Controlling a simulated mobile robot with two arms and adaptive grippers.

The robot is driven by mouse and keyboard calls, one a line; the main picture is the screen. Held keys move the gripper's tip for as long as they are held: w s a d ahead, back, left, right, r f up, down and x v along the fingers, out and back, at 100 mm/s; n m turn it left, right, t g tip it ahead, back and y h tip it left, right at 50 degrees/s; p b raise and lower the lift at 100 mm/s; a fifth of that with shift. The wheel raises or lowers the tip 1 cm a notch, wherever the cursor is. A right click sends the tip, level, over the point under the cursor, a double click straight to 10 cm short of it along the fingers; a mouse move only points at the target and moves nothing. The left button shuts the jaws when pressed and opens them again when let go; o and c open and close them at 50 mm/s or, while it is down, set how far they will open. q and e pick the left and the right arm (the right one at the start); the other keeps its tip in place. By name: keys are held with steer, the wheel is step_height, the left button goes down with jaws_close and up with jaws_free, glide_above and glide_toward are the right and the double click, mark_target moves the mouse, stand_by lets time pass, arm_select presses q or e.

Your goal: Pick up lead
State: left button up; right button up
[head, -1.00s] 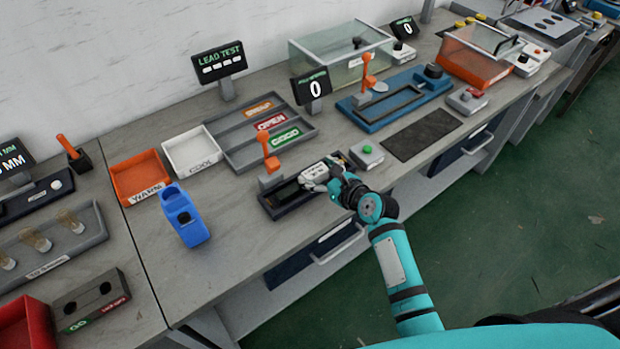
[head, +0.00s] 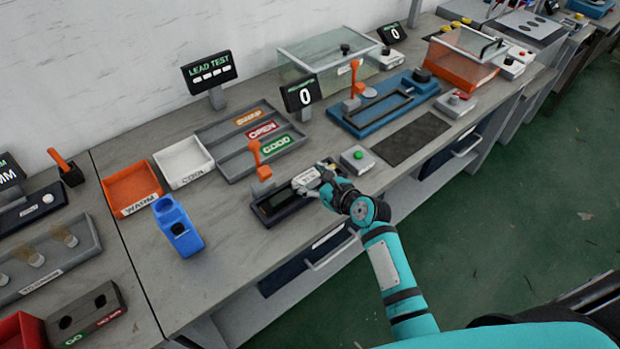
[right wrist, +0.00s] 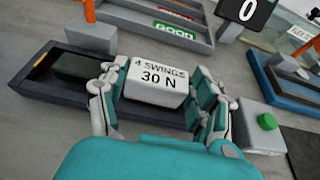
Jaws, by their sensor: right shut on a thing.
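My right gripper (head: 322,180) is over the right end of a dark tray fixture (head: 268,215) with an orange lever (head: 255,153). In the right wrist view its fingers (right wrist: 155,95) stand on both sides of a white block (right wrist: 157,78) marked "4 SWINGS 30 N" and are shut on it. The block is at the tray; I cannot tell whether it is lifted. A dark pad (right wrist: 85,66) lies in the tray's left part. I cannot make out a lead in either view. My left gripper is not in view.
A button box (head: 357,158) with a green button stands right of the tray. Behind are a sorting tray (head: 225,128), a white bin (head: 183,163) and an orange bin (head: 133,188). A blue holder (head: 178,226) stands left. A dark mat (head: 410,138) lies clear at right.

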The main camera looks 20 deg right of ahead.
steer(key=r+p, duration=0.2)
steer(key=p, duration=0.1)
steer(key=r+p, duration=0.1)
steer(key=shift+s+r, duration=0.3)
steer(key=s+p, duration=0.5)
steer(key=s, duration=1)
glide_toward(309, 182)
steer(key=w+a, duration=0.1)
steer(key=w, duration=0.1)
steer(key=w+a, duration=0.1)
steer(key=w, duration=0.2)
steer(key=w+a, duration=0.1)
steer(key=w, duration=0.1)
steer(key=shift+w+a+f, duration=0.15)
steer(key=shift+w+a, duration=0.15)
steer(key=shift+w, duration=0.1)
steer(key=shift+w+d, duration=0.15)
steer(key=shift+w, duration=0.35)
steer(key=shift+f+b, duration=1.8)
steer(key=shift+b, duration=0.15)
steer(key=o, duration=1.3)
